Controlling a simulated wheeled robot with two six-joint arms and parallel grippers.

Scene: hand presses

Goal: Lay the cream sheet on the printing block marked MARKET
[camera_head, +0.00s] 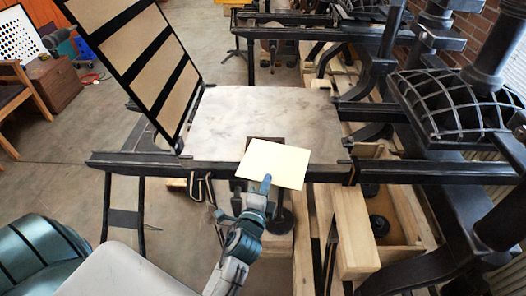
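The cream sheet (273,163) is a pale, flat, roughly square piece. It is held at its near edge by my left gripper (265,184), whose finger shows over the sheet and which looks shut on it. The sheet is in front of the near edge of the press bed (245,115) and overlaps it in the picture. I cannot tell the gap between them. No printing block with readable MARKET lettering shows. My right gripper is not in view.
A hinged frame (155,50) with tan panels and black bars stands raised at the bed's left. A black press with a ribbed dome (460,100) fills the right side. A wooden box (375,225) sits below it. Floor at left is mostly open, with a chair.

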